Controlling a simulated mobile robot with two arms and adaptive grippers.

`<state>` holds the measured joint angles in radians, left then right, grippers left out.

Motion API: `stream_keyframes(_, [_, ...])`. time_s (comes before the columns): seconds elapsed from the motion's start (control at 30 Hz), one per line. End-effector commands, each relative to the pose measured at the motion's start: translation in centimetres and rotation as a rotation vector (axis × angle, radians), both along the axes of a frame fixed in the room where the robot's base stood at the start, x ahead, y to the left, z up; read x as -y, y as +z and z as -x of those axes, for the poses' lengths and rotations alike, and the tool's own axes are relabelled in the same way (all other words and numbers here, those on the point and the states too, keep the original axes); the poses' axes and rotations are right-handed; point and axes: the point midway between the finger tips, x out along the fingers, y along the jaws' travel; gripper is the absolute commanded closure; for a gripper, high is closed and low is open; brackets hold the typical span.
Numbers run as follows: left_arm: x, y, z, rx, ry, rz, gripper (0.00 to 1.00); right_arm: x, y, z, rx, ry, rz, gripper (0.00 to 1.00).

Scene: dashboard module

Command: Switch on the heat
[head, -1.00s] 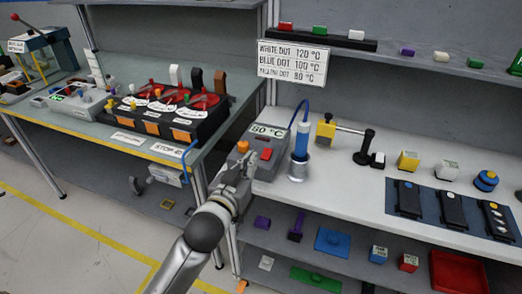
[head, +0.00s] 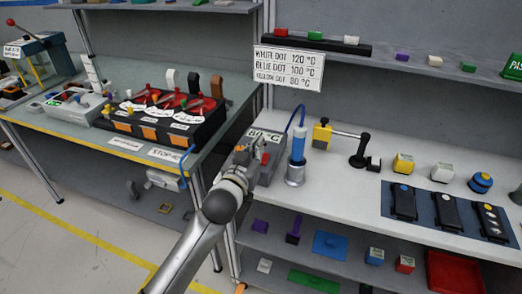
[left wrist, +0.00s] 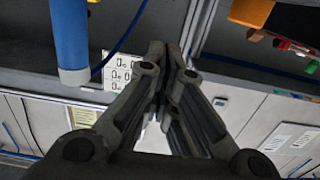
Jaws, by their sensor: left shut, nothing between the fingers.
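The grey heater box (head: 271,173) stands at the left end of the right workbench and its display (head: 264,135) reads 80 °C. A red switch (head: 265,158) shows on its face, partly behind my gripper. The blue hot tool (head: 298,146) stands upright in a metal holder beside the box; a blue cylinder like it shows in the left wrist view (left wrist: 70,38). My left gripper (head: 248,152) is in front of and over the box's left side, shut and empty. Its fingertips meet in the left wrist view (left wrist: 166,55). Contact with the box cannot be told. My right gripper is out of view.
A sign (head: 290,66) lists dot colours with temperatures. A yellow block with a rod on a black stand (head: 360,150) is right of the tool. A dark blue mat (head: 425,212) holds black modules. The left table (head: 110,135) carries a black unit with red discs.

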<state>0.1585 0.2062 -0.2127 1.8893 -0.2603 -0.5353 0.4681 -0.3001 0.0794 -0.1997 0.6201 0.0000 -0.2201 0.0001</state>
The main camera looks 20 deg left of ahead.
Motion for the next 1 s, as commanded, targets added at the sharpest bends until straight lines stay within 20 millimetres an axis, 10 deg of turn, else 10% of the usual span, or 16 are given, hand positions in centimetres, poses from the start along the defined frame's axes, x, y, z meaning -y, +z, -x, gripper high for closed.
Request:
stream_keyframes(0.17, [0.1,-0.6,-2.7,-0.003,0.001,0.0,1.0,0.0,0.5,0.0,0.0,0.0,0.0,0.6])
stream_keyframes(0.5, [0.1,-4.0,-3.1,-0.001,0.0,0.001,1.0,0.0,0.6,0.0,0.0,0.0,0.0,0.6])
stream_keyframes(1.0, [0.1,-3.7,-3.3,-0.027,0.001,-0.002,1.0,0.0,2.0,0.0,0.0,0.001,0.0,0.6])
